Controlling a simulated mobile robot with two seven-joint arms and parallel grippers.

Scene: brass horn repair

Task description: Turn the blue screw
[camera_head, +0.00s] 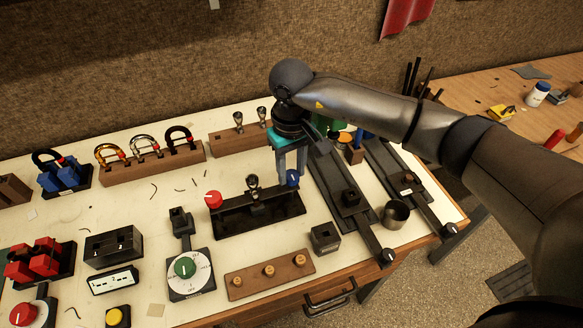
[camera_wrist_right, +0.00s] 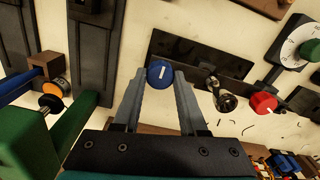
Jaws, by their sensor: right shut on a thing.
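The blue screw (camera_head: 293,179) has a round blue head at the right end of a black fixture (camera_head: 262,219). It also shows in the right wrist view (camera_wrist_right: 160,74), with a white line across its face. My right gripper (camera_head: 291,176) points down at the screw from above. In the wrist view its two grey fingers (camera_wrist_right: 160,80) are shut on the blue head, one on each side. The fixture's other end carries a red knob (camera_head: 213,199), and a small metal piece (camera_head: 253,187) stands between the two. My left gripper is not in view.
Black rails (camera_head: 343,190) with sliding blocks lie just right of the fixture, near a metal cup (camera_head: 395,214). A dial box with a green knob (camera_head: 186,268) stands front left. A wooden block with pegs (camera_head: 269,274) lies in front. Padlocks hang on a wooden rack (camera_head: 152,166) behind.

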